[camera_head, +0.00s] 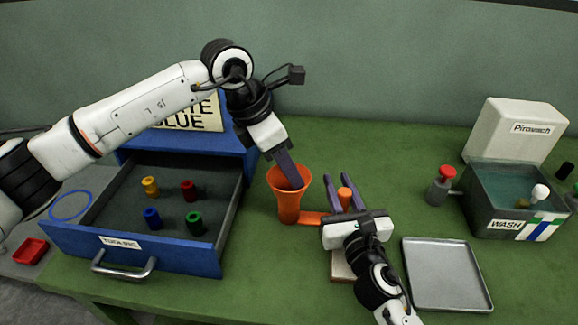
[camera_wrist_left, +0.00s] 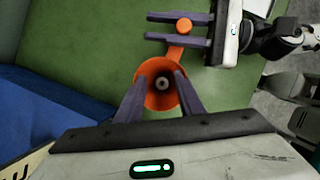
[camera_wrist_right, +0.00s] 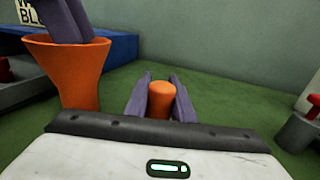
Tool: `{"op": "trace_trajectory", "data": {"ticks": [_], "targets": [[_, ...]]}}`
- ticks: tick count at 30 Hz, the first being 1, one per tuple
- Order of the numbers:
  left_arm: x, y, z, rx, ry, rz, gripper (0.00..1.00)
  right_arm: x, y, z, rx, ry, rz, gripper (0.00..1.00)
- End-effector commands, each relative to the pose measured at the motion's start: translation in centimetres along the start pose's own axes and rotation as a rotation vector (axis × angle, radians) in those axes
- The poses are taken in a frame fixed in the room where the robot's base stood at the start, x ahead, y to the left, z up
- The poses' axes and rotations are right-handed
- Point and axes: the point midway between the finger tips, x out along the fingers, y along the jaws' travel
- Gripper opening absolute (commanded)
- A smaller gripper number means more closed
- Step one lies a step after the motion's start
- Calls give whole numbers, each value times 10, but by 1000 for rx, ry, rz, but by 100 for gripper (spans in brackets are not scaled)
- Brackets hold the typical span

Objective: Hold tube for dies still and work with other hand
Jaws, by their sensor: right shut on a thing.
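The orange tube for dies (camera_head: 288,208) stands upright on the green bench, with a flared mouth and a side arm ending in an upright orange knob (camera_head: 345,196). My right gripper (camera_head: 347,190) is shut on this knob, one finger on each side, as the right wrist view (camera_wrist_right: 160,98) shows. My left gripper (camera_head: 290,180) points down into the tube's mouth with its fingers apart. In the left wrist view, a small grey ring-like piece (camera_wrist_left: 162,84) shows deep inside the tube, between the fingertips (camera_wrist_left: 162,80). I cannot tell whether they touch it.
An open blue drawer (camera_head: 140,258) at left holds several coloured cylinders. A grey tray (camera_head: 445,302) lies at right, near a WASH basin (camera_head: 487,222) and a red-topped grey bottle (camera_head: 440,188). A red dish (camera_head: 30,251) sits at far left. The bench behind the tube is clear.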

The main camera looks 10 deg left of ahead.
Motion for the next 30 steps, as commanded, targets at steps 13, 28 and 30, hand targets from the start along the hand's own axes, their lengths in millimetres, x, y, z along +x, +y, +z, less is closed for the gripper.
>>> {"op": "trace_trajectory", "data": {"ticks": [13, 28, 30], "targets": [[-88, 1, 1, 0, -6, 5, 44, 0, 0, -1, -1, 2, -1, 0], [-118, 0, 1, 0, -4, 2, 44, 0, 0, -1, -1, 2, -1, 0], [-117, 0, 1, 0, -4, 2, 44, 0, 0, -1, -1, 2, -1, 0]]}}
